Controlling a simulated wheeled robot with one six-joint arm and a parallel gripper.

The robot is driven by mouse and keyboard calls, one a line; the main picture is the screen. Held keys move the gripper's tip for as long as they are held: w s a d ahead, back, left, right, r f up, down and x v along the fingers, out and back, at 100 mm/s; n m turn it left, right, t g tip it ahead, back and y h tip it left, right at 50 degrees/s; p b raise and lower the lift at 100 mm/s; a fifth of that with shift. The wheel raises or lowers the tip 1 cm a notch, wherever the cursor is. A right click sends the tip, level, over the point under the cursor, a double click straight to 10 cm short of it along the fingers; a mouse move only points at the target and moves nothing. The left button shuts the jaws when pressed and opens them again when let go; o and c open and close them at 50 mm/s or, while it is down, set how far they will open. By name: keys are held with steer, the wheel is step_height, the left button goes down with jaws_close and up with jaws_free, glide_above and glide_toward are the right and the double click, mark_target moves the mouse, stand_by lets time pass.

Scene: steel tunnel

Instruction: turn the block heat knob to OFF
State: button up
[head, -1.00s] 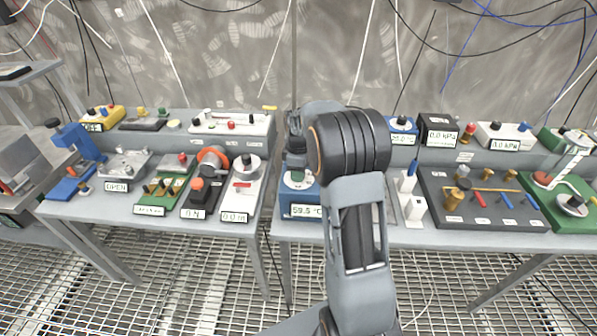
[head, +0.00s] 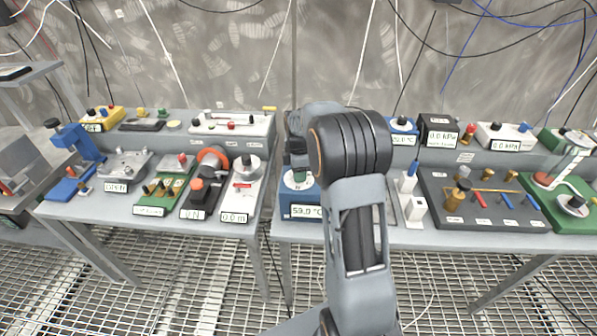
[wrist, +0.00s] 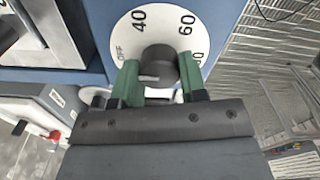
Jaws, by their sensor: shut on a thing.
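The block heat knob (wrist: 160,65) is a dark round knob on a white dial (wrist: 160,24) marked OFF, 40, 60 and a partly hidden higher number. My gripper (wrist: 158,76) has its two green fingers on either side of the knob, shut on it. A pale mark on the knob shows at its left side, near the OFF side of the dial. The blue heater unit (head: 300,199) stands at the left end of the right bench in the head view, its display (head: 306,211) reading about 59.0 °C. My arm hides part of the unit.
A white switch unit (head: 413,208) stands right of my arm, and a dark valve board (head: 485,212) lies beyond it. A white device with a dial (head: 243,190) stands on the left bench, across a narrow gap. Cables hang behind.

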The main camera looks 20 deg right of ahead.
steer(key=o, duration=0.9)
steer(key=shift+o, duration=0.2)
step_height(320, 180, up, 14)
steer(key=shift+b, duration=0.3)
steer(key=shift+f, duration=0.1)
